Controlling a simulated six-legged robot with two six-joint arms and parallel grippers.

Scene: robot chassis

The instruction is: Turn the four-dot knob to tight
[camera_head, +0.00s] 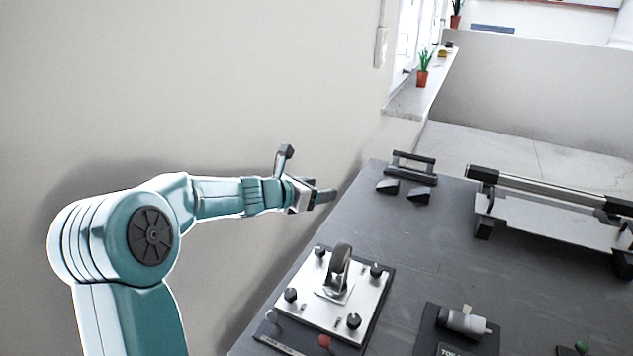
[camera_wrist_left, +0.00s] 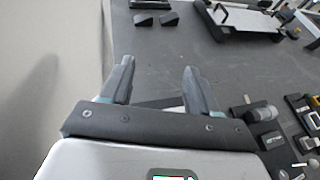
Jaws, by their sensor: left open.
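A silver plate (camera_head: 318,303) lies on the dark bench and carries a black knob near each corner: back left (camera_head: 318,250), back right (camera_head: 376,269), front left (camera_head: 291,294) and front right (camera_head: 354,321). A caster wheel (camera_head: 340,260) stands in its middle. The dot marks are too small to read, so I cannot tell which knob has four. My left gripper (camera_head: 325,196) is high at the bench's left edge, apart from the plate. In the left wrist view its fingers (camera_wrist_left: 159,85) are spread and empty; the plate is mostly hidden behind the gripper. My right gripper is not in view.
The dark bench (camera_head: 425,235) has free room behind the plate. A black handle (camera_head: 412,166) and two black wedges stand at the back. A long panel with a bar (camera_head: 545,215) is at the right. A grey cylinder fixture (camera_head: 465,321) is right of the plate. A wall borders the left.

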